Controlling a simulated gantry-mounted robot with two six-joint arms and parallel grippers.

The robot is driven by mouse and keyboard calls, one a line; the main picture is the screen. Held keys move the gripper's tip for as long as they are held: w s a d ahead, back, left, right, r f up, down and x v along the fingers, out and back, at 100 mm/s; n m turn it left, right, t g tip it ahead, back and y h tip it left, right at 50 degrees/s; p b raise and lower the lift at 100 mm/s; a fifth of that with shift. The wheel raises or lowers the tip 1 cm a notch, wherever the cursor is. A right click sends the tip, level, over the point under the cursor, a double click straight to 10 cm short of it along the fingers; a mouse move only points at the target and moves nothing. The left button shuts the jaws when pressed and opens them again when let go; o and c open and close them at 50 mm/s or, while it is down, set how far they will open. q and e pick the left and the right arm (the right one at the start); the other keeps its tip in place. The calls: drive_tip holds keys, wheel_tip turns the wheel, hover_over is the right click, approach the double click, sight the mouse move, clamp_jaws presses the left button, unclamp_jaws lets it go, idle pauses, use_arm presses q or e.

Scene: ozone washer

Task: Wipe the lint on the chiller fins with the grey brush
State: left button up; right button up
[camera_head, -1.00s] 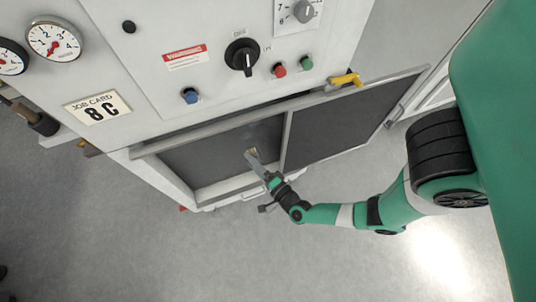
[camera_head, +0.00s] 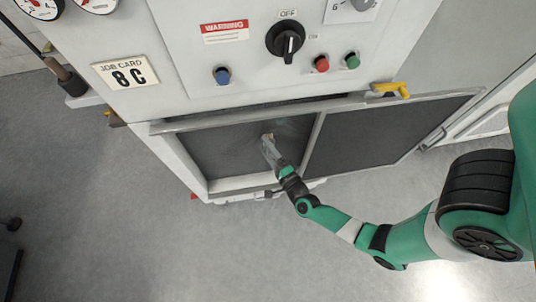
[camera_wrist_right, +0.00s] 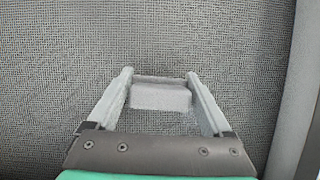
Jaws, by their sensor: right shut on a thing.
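My right gripper (camera_head: 268,145) is at the dark left panel of the cabinet, which shows as the finely meshed chiller fins (camera_wrist_right: 60,70) in the right wrist view. In that view its two fingers (camera_wrist_right: 162,98) are shut on the grey brush (camera_wrist_right: 160,96), a pale block between them. The brush lies in front of the mesh; whether it touches is hard to tell. In the head view a small tan patch shows at the fingertips. A faint paler haze on the left panel (camera_head: 225,150) may be lint, but I cannot be sure. My left gripper is out of view.
A metal frame post (camera_head: 313,145) stands right of the panel, with a second dark panel (camera_head: 385,130) beyond. A yellow handle (camera_head: 391,90) juts out above. The control face carries a black OFF knob (camera_head: 286,40) and several buttons. Grey floor (camera_head: 130,220) is open in front.

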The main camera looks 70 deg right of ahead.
sight(272, 137)
drive_tip(key=shift+w+d+b, duration=0.3)
drive_tip(key=shift+w+d, duration=0.05)
drive_tip(key=shift+d, duration=0.2)
drive_tip(key=shift+w+d+b, duration=0.3)
drive_tip(key=shift+d, duration=0.25)
idle(0.7)
drive_tip(key=shift+s+d+f+b, duration=0.15)
drive_tip(key=shift+s+d+b, duration=0.1)
drive_tip(key=shift+s+b, duration=0.2)
drive_tip(key=shift+s+d+b, duration=0.3)
drive_tip(key=shift+s+b, duration=0.05)
drive_tip(key=shift+s, duration=0.3)
drive_tip(key=shift+s+d+b, duration=0.3)
drive_tip(key=shift+s, duration=0.3)
drive_tip(key=shift+w+d+r+p, duration=0.1)
drive_tip(key=shift+r+p, duration=0.6)
drive_tip(key=shift+r, duration=0.3)
drive_tip(key=shift+w+a+r+p, duration=0.2)
drive_tip(key=shift+w+a+p, duration=0.35)
drive_tip(key=shift+p, duration=0.7)
drive_tip(key=shift+w+a+f+p, duration=0.1)
drive_tip(key=shift+w+a+p, duration=0.15)
drive_tip(key=shift+w+p, duration=0.45)
drive_tip(key=shift+w+a+f, duration=0.15)
drive_tip(key=shift+w+f, duration=0.05)
drive_tip(key=shift+w, duration=0.15)
